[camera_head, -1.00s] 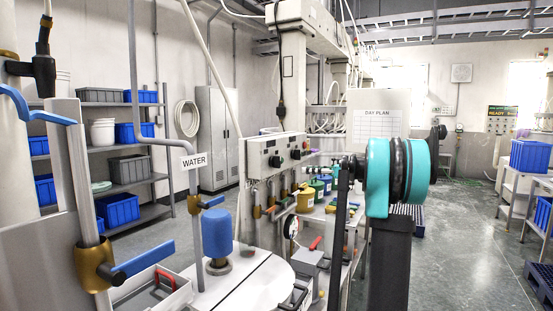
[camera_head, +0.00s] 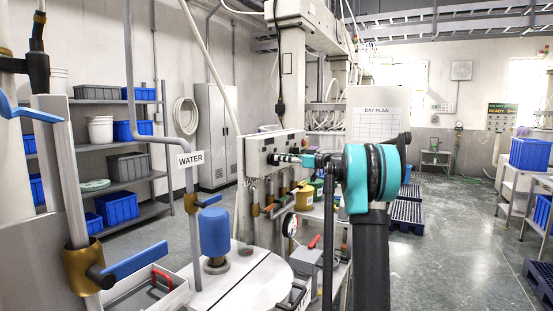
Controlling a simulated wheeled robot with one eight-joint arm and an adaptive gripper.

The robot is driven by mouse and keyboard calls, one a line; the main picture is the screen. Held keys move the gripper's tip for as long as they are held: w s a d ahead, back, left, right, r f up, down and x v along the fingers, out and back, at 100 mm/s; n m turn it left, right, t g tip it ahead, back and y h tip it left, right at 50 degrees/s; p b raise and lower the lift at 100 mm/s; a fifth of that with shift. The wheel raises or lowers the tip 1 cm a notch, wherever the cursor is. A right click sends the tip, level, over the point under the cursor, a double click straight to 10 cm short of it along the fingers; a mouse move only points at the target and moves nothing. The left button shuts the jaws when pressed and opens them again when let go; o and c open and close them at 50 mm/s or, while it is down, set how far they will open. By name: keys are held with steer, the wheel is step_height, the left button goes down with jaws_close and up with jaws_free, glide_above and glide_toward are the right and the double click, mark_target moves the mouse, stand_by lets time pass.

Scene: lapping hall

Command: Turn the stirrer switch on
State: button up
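A light grey control panel (camera_head: 256,148) with dark knobs stands left of centre, above a row of taps. The stirrer switch cannot be told apart for sure; a dark round knob (camera_head: 272,159) shows on the panel face. My teal and black arm reaches in from the right, and my gripper (camera_head: 285,158) is small and dark at its left end. It is in front of the panel, close to this knob and partly covering the panel's right side. Whether it touches the knob cannot be told. The fingers are too small to read as open or shut.
A blue cylinder (camera_head: 215,232) stands on a round white top (camera_head: 262,280) in front of the panel. A pipe with a WATER sign (camera_head: 191,159) rises at left. Blue-handled valves (camera_head: 135,262) are near. Shelves with blue bins (camera_head: 117,207) stand behind.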

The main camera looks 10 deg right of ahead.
steer(key=shift+x, duration=1.8)
steer(key=shift+c, duration=0.6)
jaws_close()
